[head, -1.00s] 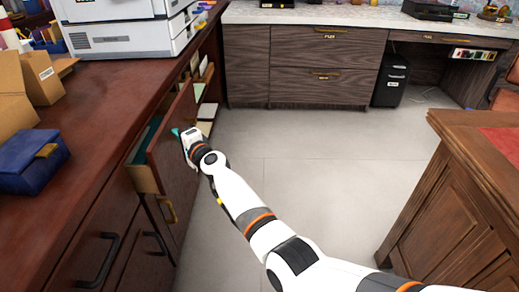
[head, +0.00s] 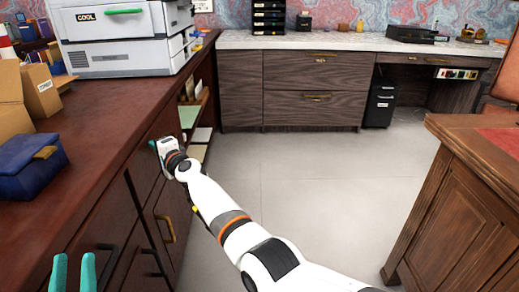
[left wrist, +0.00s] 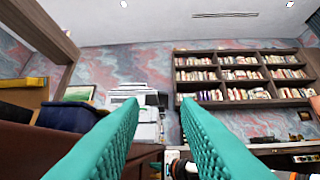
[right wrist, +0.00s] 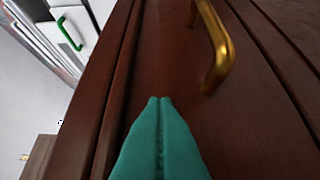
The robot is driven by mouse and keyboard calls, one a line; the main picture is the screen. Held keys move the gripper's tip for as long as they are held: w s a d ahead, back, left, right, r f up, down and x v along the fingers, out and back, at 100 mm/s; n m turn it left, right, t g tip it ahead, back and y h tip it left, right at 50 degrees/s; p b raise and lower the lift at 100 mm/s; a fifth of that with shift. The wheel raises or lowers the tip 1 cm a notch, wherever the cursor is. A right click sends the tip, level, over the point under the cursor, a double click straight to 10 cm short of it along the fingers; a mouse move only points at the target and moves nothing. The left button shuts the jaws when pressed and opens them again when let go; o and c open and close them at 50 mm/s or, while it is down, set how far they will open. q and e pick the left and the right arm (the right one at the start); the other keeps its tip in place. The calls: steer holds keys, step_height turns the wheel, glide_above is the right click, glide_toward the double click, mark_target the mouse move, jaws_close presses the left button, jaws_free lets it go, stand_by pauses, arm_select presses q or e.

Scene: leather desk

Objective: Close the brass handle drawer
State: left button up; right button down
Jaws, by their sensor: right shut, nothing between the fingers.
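The brass handle drawer (head: 147,187) is in the dark red-brown cabinet at the left. Its front appears about level with the cabinet face, with no open drawer box showing; my right arm hides part of it. The brass handle (head: 167,228) shows below my right gripper, and also in the right wrist view (right wrist: 215,50). My right gripper (head: 153,145) is shut and empty, its fingertips (right wrist: 160,99) at the wooden front beside the handle; contact is hard to tell. My left gripper (head: 74,272) is open and empty at the lower left, over the cabinet's near side.
On the cabinet top stand a printer (head: 110,40), a blue box (head: 30,165) and cardboard boxes (head: 42,90). Open shelves with papers (head: 190,118) lie beyond the drawer. A wooden desk (head: 455,195) stands at the right. The floor (head: 300,175) between is clear.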

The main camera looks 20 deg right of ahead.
arm_select(q)
steer(key=shift+s+a+r+t+h, duration=0.15)
steer(key=shift+s+r+t+h, duration=0.25)
steer(key=shift+s+r+t, duration=0.25)
arm_select(e)
steer(key=shift+a+r, duration=0.15)
steer(key=shift+a, duration=0.15)
steer(key=shift+a+r, duration=0.1)
steer(key=shift+a, duration=0.05)
